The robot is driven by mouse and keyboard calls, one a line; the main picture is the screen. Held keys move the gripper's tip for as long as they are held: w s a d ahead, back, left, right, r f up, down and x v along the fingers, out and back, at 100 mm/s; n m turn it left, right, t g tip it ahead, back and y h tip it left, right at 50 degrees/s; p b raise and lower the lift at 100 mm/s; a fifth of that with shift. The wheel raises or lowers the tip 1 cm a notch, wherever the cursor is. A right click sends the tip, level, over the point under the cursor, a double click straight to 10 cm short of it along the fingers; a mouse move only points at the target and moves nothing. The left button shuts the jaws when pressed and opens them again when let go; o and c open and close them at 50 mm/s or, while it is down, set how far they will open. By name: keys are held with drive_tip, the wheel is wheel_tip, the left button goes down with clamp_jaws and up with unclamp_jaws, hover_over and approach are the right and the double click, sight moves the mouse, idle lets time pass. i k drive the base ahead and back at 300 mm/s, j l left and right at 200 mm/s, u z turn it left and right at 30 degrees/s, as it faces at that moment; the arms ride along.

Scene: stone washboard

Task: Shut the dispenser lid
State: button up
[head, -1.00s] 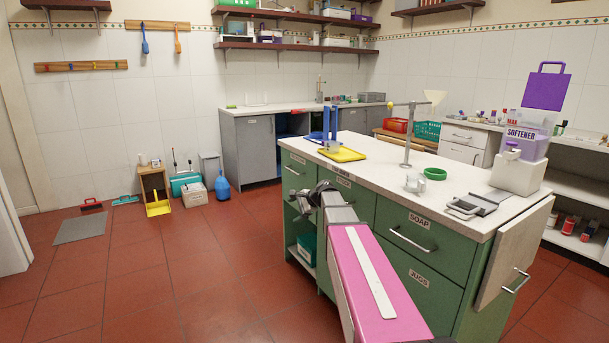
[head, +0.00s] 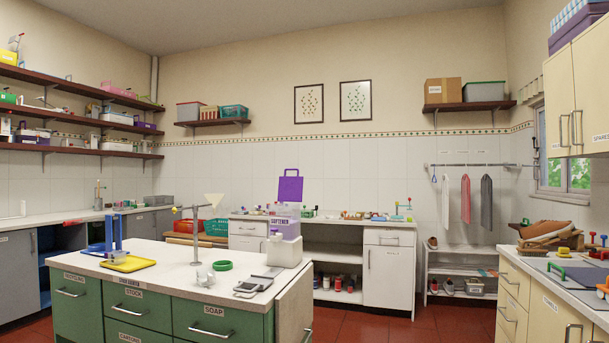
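The softener dispenser (head: 285,236) stands at the right end of the green island's white top (head: 165,275). It has a white base and a translucent purple-tinted tank with a SOFTENER label. Its purple lid (head: 291,187) is raised upright above the tank, with a handle loop on its top edge. The lid is open. My gripper and arm are out of the head view now.
A grey flat device (head: 252,287), a small white tap-like piece (head: 205,279) and a green ring (head: 222,265) lie left of the dispenser. A yellow tray (head: 128,264) is farther left. A hinged board hangs at the island's right end. Red floor (head: 370,322) lies to the right, before the cream cabinets (head: 540,310).

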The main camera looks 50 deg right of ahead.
sight(291, 188)
drive_tip(key=z, duration=1.6)
